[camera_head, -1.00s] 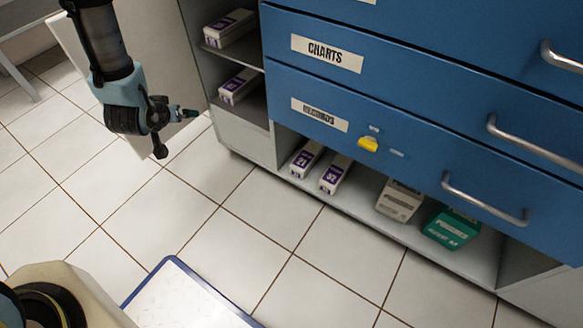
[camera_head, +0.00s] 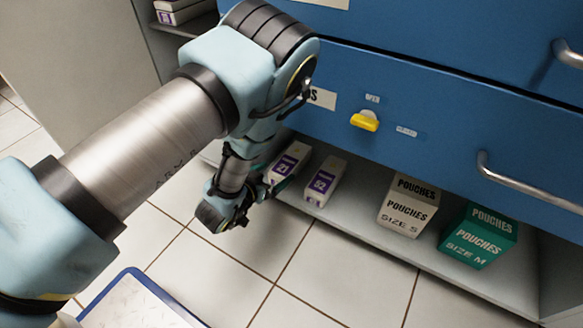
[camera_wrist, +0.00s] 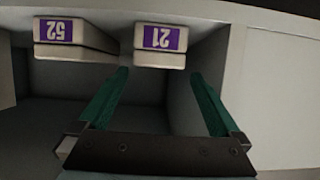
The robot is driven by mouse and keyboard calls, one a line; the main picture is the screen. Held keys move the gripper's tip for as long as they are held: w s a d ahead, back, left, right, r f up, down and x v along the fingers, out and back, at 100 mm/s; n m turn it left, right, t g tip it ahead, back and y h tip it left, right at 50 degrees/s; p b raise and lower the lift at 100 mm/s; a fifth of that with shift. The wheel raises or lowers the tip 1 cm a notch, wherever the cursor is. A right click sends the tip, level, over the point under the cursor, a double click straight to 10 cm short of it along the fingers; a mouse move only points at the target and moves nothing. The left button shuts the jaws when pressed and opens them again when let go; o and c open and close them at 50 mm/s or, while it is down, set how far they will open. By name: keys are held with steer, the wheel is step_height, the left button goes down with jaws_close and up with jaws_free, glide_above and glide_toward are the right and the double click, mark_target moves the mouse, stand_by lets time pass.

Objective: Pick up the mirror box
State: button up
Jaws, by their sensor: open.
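No label that I can read says mirror, so I cannot tell which box is the mirror box. My gripper (camera_wrist: 160,76) is open and empty. In the head view my gripper (camera_head: 262,190) is at the shelf front, partly hidden.
A white pouches box (camera_head: 408,207) and a green pouches box (camera_head: 478,236) stand further right on the shelf (camera_head: 352,221). Blue drawers (camera_head: 440,110) overhang it, with a yellow knob (camera_head: 365,121). A blue-rimmed tray (camera_head: 135,270) is at lower left. The tiled floor is clear.

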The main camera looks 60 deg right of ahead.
mark_target(283, 167)
steer(key=shift+x, duration=0.8)
steer(key=b+x, duration=0.3)
steer(key=x, duration=0.1)
steer(key=shift+s+d+f+b, duration=0.15)
steer(key=shift+d+f+b, duration=0.1)
steer(key=shift+b, duration=0.15)
steer(key=shift+d, duration=0.3)
jaws_close()
